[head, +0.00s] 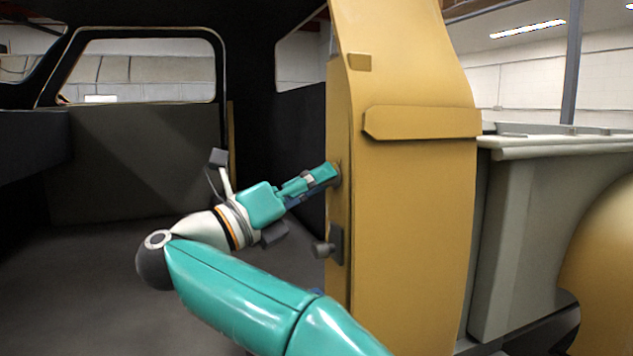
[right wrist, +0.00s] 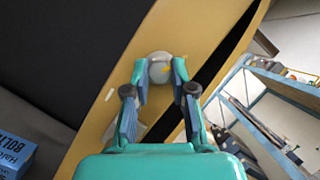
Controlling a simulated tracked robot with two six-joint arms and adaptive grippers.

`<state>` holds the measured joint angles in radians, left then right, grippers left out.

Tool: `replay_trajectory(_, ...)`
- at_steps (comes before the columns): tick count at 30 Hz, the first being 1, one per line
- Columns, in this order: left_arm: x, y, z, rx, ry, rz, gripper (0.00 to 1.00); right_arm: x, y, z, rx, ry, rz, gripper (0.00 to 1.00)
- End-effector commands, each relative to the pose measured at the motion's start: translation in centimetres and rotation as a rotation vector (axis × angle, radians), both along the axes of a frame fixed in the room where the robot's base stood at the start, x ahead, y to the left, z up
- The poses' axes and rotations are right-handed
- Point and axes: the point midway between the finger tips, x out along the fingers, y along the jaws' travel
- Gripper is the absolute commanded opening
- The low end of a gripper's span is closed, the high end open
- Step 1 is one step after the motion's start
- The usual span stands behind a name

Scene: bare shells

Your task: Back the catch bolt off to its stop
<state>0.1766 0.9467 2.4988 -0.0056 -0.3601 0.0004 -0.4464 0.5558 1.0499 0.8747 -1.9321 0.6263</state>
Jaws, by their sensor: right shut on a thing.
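The catch bolt (right wrist: 160,68) shows in the right wrist view as a round grey head against the yellow door pillar (head: 410,220). My right gripper (head: 329,174) reaches the pillar's inner edge from the left in the head view. In the right wrist view the fingers of my right gripper (right wrist: 160,75) stand on either side of the bolt head and are shut on it. The bolt's shank is hidden behind its head, so how far it stands out cannot be told. My left gripper is in neither view.
A dark latch plate with a knob (head: 326,248) sits on the pillar edge below my gripper. A yellow ledge (head: 420,123) crosses the pillar. The dark cab interior (head: 80,280) is open at left. A blue box (right wrist: 14,152) and a blue shelf (right wrist: 285,78) show in the wrist view.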

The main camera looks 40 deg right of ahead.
Motion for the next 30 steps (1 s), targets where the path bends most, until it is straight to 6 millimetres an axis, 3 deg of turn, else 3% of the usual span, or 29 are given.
replay_trajectory(14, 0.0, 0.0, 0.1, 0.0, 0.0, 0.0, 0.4, 0.0, 0.1, 0.0, 0.024, 0.094, 0.003, 0.0)
replay_trajectory(30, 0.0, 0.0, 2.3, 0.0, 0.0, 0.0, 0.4, -0.1, 0.2, 0.6, 0.128, 0.537, 0.005, 0.0)
